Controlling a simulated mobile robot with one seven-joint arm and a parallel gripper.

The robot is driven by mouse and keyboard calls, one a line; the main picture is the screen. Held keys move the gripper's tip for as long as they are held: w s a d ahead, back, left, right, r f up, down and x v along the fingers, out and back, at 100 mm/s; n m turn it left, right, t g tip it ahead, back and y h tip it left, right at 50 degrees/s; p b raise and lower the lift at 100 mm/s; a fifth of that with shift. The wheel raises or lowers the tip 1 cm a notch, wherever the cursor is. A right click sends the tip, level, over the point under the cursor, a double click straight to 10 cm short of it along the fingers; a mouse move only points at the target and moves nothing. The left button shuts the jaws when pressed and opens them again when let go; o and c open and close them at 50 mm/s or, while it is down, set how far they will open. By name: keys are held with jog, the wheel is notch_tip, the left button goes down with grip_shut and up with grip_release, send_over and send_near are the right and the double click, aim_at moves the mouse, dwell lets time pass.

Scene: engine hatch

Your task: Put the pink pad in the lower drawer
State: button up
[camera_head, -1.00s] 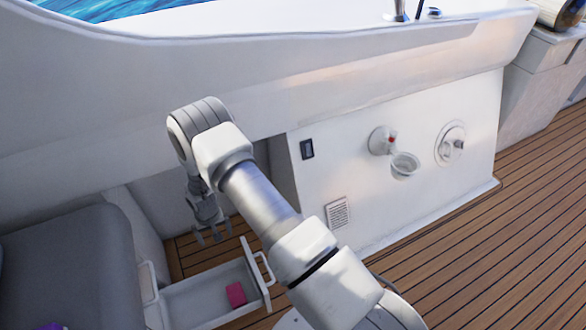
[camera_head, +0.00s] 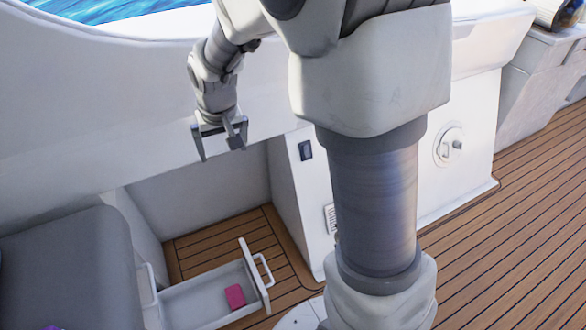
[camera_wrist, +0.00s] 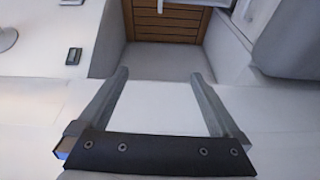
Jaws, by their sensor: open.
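The pink pad (camera_head: 235,296) lies inside the open lower drawer (camera_head: 187,302), near the drawer's front panel, in the head view. The drawer is pulled out from the grey seat unit at the lower left, and its front panel has a handle. My gripper (camera_head: 222,152) is open and empty, raised well above and apart from the drawer, in front of the white hull wall. In the wrist view my gripper (camera_wrist: 163,90) shows two spread fingers with nothing between them. The drawer's edge (camera_wrist: 180,3) shows at the top of the wrist view.
A grey seat (camera_head: 70,265) stands left of the drawer. A white panel (camera_head: 300,205) with a black switch (camera_head: 306,150) stands right of the recess. Wooden deck (camera_head: 500,260) is clear to the right. My arm hides part of the panel.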

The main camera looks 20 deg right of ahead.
jog(key=s+d+r, duration=0.2)
jog(key=s+r, duration=0.2)
jog(key=s, duration=0.3)
jog(key=s+d+r+t, duration=0.1)
jog(key=s+r, duration=0.3)
jog(key=s, duration=0.4)
jog(key=s+d+r+t, duration=0.1)
jog(key=s+d+r, duration=0.2)
jog(key=s, duration=0.5)
jog(key=shift+s+d+r, duration=0.2)
jog(key=shift+d+r, duration=0.1)
jog(key=shift+r, duration=0.4)
jog(key=shift+r, duration=0.1)
notch_tip(320, 180, up, 23)
jog(key=p, duration=2.3)
jog(key=shift+d, duration=0.1)
